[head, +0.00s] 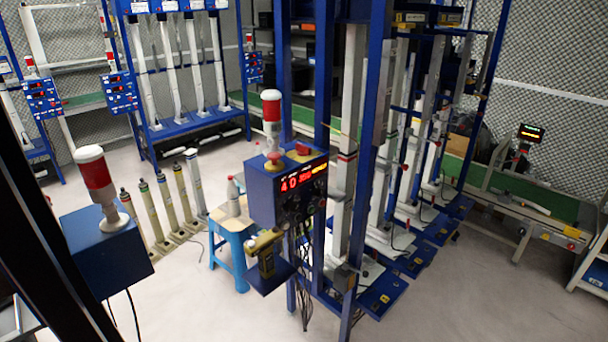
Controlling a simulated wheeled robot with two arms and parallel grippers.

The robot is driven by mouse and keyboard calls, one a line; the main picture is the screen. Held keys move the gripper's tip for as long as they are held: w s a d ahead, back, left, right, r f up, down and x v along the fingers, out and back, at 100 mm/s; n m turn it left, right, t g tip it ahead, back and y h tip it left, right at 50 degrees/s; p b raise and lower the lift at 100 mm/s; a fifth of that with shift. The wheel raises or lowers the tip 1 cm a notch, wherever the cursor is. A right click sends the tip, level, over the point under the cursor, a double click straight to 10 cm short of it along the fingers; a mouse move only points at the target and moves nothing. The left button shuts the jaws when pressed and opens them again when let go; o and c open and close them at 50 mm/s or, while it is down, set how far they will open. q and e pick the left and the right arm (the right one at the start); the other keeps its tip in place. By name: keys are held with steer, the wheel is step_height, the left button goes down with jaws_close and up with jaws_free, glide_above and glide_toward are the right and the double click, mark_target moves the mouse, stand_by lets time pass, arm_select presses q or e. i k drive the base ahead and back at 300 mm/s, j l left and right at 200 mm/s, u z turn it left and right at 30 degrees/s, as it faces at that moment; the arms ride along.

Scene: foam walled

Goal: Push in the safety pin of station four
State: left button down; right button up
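A blue control box (262,195) with a red lit display (297,182) is mounted on a blue frame near the middle of the head view. The display seems to begin with a 4, but the rest is too small to read. A red and white signal lamp (271,120) stands on the box, with a small red part (303,149) beside it. Tall white columns (345,170) stand in the frame behind and to the right. I cannot make out a safety pin or tell which station is number four. Neither gripper is in view.
A blue stool (232,250) stands left of the frame. Another blue box (105,250) with a signal lamp (95,175) is close at the left. Several posts (170,200) stand on the floor behind. Blue base plates (380,292) jut out at right. The front floor (215,310) is clear.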

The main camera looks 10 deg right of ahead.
mark_target(480, 113)
steer(key=i+l+z, duration=0.2)
steer(key=i+l, duration=0.25)
steer(key=l, duration=0.5)
steer(key=i+l+z, duration=0.2)
steer(key=i+l, duration=0.3)
steer(key=l, duration=0.35)
steer(key=i+l+z, duration=0.2)
steer(key=i+l, duration=0.35)
steer(key=l, duration=0.25)
steer(key=i+l+z, duration=0.2)
steer(key=i+l, duration=0.9)
steer(key=i+l+u, duration=0.15)
steer(key=i+l, duration=0.85)
steer(key=i+l+u, duration=0.15)
steer(key=i+l, duration=0.35)
steer(key=l, duration=0.15)
steer(key=i+l, duration=0.45)
steer(key=l, duration=0.15)
